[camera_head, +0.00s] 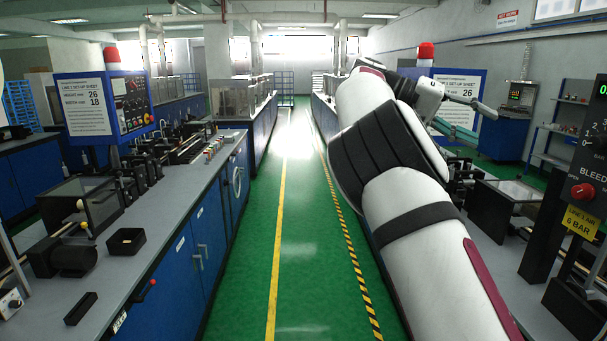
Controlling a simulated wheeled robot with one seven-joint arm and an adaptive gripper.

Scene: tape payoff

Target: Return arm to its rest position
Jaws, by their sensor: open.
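My arm (425,235) rises from the bottom right, bends at a dark joint and reaches over the right-hand bench. Its far end, with my gripper (484,106), shows small in front of the right setup sheet panel. The fingers are too small to make out clearly. I see nothing held there. Part of the forearm is hidden behind the nearer links.
A right bench (545,305) carries more machinery and a BLEED control post (585,190). The green aisle (305,240) between them is clear.

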